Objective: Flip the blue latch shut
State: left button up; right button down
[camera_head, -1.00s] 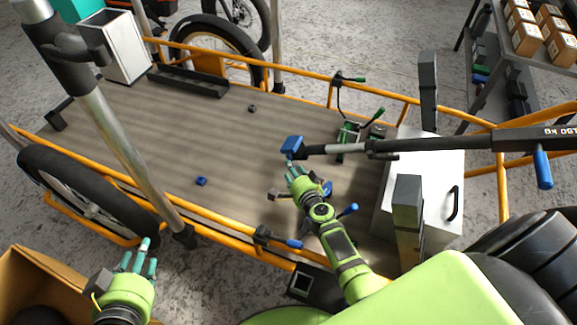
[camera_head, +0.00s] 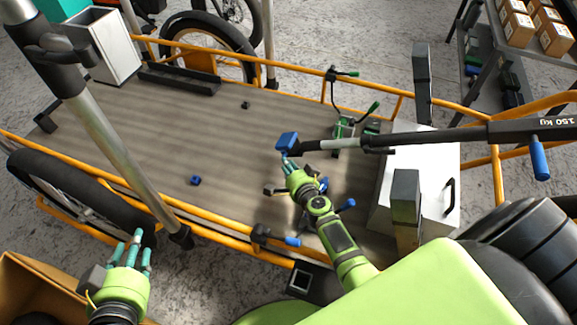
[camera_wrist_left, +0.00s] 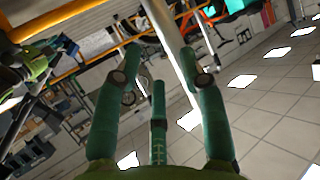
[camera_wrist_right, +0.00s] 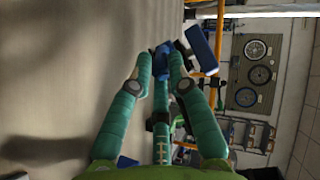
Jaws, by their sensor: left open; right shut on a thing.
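Several blue parts are in view, and I cannot tell for certain which is the latch. A blue block (camera_head: 287,141) sits at the left end of a black and grey bar (camera_head: 340,144) above the cargo bed. My right gripper (camera_head: 286,158) is at this block, fingertips shut on a small blue piece (camera_wrist_right: 162,58) just below it. The block also shows in the right wrist view (camera_wrist_right: 201,48). A blue-handled lever (camera_head: 345,205) and a blue-tipped clamp (camera_head: 291,240) are nearer me. My left gripper (camera_head: 136,244) is open and empty, beside the front wheel.
The wooden cargo bed (camera_head: 150,125) has orange rails (camera_head: 215,218) along it. A white box (camera_head: 430,190) is right of my right arm. A cardboard box (camera_head: 35,290) is at the lower left. Small green clamps (camera_head: 345,127) are behind the bar.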

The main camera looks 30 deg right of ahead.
pick_arm(q)
jog(key=s+a+f+g+y+p, duration=0.1)
jog(key=s+a+f+g, duration=0.1)
jog(key=s+f+g, duration=0.2)
jog(key=shift+s+a+f+n, duration=0.3)
jog(key=shift+s+a+f, duration=0.1)
jog(key=shift+f, duration=0.45)
pick_arm(e)
jog(key=shift+d+r+n+y, duration=0.25)
jog(key=shift+n+y, duration=0.15)
jog(key=shift+y, duration=0.3)
jog(key=c, duration=1.2)
grip_release()
jog(key=shift+f, duration=0.1)
jog(key=shift+s, duration=0.6)
jog(key=v, duration=1.1)
jog(key=shift+w+r, duration=0.15)
jog(key=shift+r, duration=0.2)
